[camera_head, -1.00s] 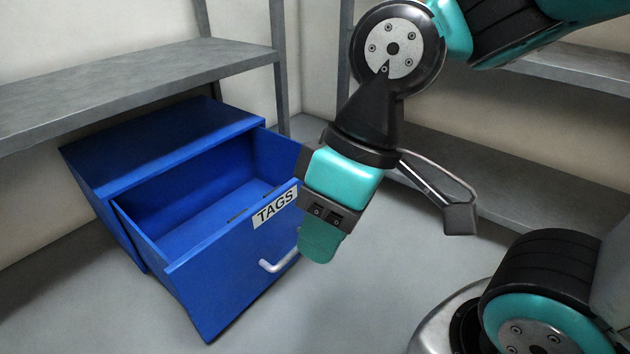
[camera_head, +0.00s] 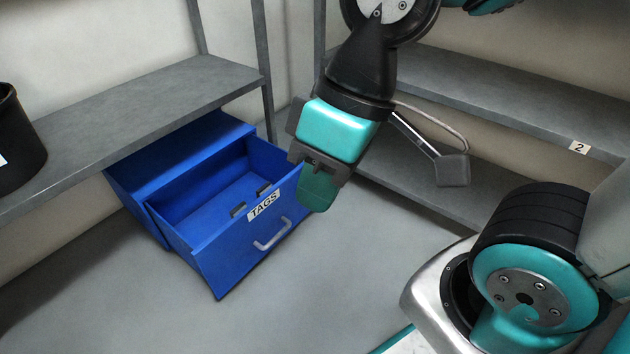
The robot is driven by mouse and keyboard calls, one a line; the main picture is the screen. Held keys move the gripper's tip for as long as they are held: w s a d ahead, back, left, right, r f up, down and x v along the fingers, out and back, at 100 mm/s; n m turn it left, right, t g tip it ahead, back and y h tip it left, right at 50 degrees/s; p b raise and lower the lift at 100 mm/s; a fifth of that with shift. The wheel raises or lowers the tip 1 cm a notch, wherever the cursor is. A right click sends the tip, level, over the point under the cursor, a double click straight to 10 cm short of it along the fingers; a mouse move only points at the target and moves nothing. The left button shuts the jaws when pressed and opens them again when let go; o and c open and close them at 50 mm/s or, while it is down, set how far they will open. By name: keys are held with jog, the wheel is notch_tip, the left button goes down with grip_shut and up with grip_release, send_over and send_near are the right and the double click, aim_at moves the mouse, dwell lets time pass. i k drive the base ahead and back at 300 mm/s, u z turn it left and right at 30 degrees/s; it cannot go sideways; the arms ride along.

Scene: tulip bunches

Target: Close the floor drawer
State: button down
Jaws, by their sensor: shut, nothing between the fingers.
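The blue floor drawer (camera_head: 232,257) stands pulled out of its blue cabinet (camera_head: 180,150) on the floor at left of centre. Its front carries a white TAGS label and a pale bar handle (camera_head: 272,234). Two small dark pieces show inside, near the front wall; I cannot tell what they are. My gripper (camera_head: 316,192) is shut and empty, pointing down. In the picture it overlaps the drawer's upper right front corner. I cannot tell whether it touches the drawer.
A grey shelf (camera_head: 120,108) runs above the cabinet at left, with a black bucket (camera_head: 14,140) on it. Grey shelves (camera_head: 490,98) line the right wall, one with a tag reading 2 (camera_head: 580,148). The floor (camera_head: 330,290) before the drawer is clear.

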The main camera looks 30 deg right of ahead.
aim_at(192, 215)
jog(key=z, duration=1.1)
jog(key=i, duration=0.55)
jog(key=u, duration=0.7)
